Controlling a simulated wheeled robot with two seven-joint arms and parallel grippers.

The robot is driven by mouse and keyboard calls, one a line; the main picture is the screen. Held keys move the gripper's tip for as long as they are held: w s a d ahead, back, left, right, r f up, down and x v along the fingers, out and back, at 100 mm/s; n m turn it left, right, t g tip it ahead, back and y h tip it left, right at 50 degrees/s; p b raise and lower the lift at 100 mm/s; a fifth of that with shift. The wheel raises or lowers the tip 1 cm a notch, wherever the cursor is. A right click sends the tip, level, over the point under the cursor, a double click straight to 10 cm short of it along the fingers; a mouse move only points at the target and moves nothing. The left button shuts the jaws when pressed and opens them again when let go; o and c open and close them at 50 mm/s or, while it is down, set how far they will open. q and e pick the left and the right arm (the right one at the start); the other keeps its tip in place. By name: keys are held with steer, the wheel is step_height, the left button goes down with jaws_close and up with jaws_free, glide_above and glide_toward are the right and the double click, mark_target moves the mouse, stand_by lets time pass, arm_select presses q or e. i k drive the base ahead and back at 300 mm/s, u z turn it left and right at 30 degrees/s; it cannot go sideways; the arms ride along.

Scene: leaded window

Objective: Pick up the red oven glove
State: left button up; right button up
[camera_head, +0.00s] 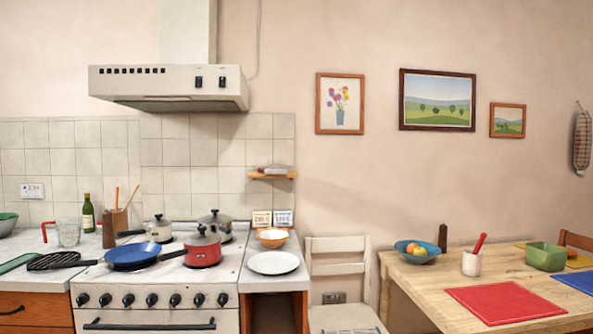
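No plainly red oven glove shows. A long padded cloth thing (582,142) hangs from a hook on the wall at the far right, with a reddish checked front and grey edges. It may be an oven glove, but it is too small to tell for sure. Neither of my grippers is in view.
The stove (155,310) at left bears a blue pan (132,254), a red pot (203,249) and other pots. A white chair (338,262) stands between counter and wooden table (420,278). The table holds a red mat (505,302), fruit bowl (418,254) and green bowl (545,257).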

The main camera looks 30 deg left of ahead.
mark_target(272, 170)
steer(key=z, duration=0.25)
steer(key=i, duration=1.2)
steer(key=u, duration=0.35)
steer(key=i, duration=0.8)
steer(key=u, duration=0.7)
